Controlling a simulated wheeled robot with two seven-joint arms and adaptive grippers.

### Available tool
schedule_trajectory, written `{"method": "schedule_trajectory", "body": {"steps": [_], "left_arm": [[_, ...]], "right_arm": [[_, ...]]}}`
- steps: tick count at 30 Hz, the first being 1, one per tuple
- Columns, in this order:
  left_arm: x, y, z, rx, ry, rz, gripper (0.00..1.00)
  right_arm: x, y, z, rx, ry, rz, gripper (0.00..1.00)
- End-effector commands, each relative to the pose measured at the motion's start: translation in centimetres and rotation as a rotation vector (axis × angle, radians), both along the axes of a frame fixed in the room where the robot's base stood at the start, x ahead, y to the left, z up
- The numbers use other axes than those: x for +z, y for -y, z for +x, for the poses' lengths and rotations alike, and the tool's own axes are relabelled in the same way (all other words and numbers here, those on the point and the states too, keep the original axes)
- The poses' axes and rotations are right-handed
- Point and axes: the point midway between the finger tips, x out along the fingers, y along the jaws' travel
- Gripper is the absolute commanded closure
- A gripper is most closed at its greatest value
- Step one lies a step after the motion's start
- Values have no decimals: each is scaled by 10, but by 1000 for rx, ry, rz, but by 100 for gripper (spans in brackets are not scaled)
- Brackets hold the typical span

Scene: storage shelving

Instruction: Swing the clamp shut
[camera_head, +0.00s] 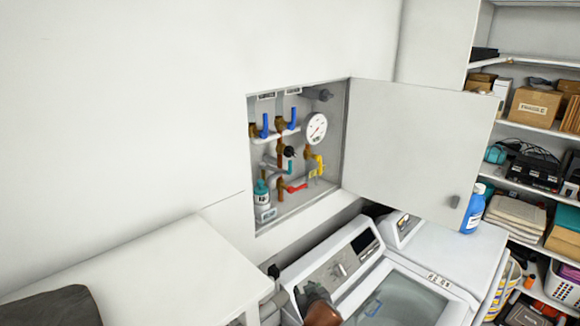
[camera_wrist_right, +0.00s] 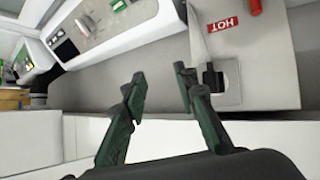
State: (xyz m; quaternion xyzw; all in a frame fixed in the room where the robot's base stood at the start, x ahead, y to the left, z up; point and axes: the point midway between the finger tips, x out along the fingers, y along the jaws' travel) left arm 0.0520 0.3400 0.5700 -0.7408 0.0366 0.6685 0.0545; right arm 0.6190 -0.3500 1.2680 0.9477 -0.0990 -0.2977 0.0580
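The recessed wall box (camera_head: 334,140) stands open in the head view, holding pipes, blue levers (camera_head: 293,118), a red lever (camera_head: 297,188), a yellow part (camera_head: 318,165) and a round gauge (camera_head: 316,128). I cannot single out the clamp; it may be among these small fittings. My right gripper (camera_wrist_right: 160,78) shows in the wrist view with its two dark green fingers apart and nothing between them. Ahead of it are a grey panel (camera_wrist_right: 275,65) with a red HOT label (camera_wrist_right: 222,25) and a red part (camera_wrist_right: 255,7). My left gripper is not visible.
The box's white door (camera_head: 420,150) is swung wide to the right. Below are a white washer with a control panel (camera_head: 342,270) and a blue bottle (camera_head: 473,210). A white worktop (camera_head: 150,275) is at left. Loaded shelves (camera_head: 530,128) fill the right side.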

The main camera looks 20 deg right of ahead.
Motion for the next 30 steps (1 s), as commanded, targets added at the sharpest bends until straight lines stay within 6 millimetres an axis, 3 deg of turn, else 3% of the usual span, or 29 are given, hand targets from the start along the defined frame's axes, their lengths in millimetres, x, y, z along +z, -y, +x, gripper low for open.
{"method": "schedule_trajectory", "body": {"steps": [1,6,12,15,18,21,30], "left_arm": [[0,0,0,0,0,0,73],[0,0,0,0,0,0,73],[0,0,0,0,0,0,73],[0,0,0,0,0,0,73],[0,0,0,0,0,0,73],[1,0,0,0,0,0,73],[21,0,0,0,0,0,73]], "right_arm": [[35,1,24,-9,63,-13,73],[143,2,80,-51,253,-22,73],[270,7,117,-101,463,-10,73],[317,9,124,-118,538,-2,73],[347,11,126,-130,587,6,73],[361,13,128,-137,610,8,73],[368,26,163,-140,614,9,73]]}}
